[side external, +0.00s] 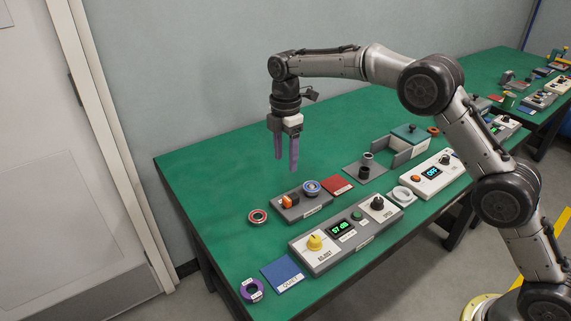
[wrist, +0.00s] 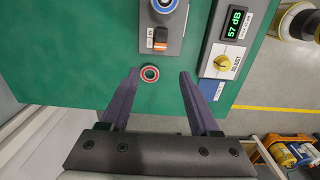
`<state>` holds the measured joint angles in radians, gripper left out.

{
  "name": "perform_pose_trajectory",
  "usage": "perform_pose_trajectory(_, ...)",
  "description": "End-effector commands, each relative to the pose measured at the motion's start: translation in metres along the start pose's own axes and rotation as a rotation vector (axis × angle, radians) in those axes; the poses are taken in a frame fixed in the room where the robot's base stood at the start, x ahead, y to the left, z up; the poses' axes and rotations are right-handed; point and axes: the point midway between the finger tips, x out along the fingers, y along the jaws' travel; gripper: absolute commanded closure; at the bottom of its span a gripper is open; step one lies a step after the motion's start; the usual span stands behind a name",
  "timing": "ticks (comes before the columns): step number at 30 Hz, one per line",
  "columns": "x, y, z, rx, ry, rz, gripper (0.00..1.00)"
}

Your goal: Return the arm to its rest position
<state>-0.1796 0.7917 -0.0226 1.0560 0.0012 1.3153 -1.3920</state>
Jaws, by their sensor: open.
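My gripper (side external: 285,152) hangs fingers-down above the green table (side external: 225,175), toward its back left part. Its two purple-grey fingers are apart and nothing is between them. In the wrist view my gripper (wrist: 158,82) also shows open. A small ring with a red rim (wrist: 150,73) appears between the fingertips there, but it lies on the table below. The same red ring (side external: 258,216) is on the table in the side view, left of a grey block with an orange switch (side external: 291,200).
A long panel with a yellow knob (side external: 315,243) and a "57 dB" display stands near the front. A blue pad (side external: 283,273) and a purple ring (side external: 251,290) lie at the front left. A white unit reading OFF (side external: 432,174) is at the right. The table's back left is clear.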

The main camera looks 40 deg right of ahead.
Motion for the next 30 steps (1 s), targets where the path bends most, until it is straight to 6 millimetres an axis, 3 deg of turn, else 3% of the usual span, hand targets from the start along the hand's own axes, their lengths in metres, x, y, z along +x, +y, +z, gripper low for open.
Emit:
perform_pose_trajectory(11,-0.008,0.001,0.003,0.005,0.002,0.013,0.38)
perform_pose_trajectory(14,-0.039,0.002,0.008,0.014,0.011,0.066,0.38)
perform_pose_trajectory(16,-0.071,-0.005,0.015,0.025,0.019,0.111,0.38)
perform_pose_trajectory(21,-0.142,-0.048,0.036,0.062,0.031,0.198,0.38)
perform_pose_trajectory(24,-0.172,-0.079,0.048,0.116,0.041,0.243,0.38)
perform_pose_trajectory(30,-0.211,-0.151,0.069,0.278,0.072,0.324,0.38)
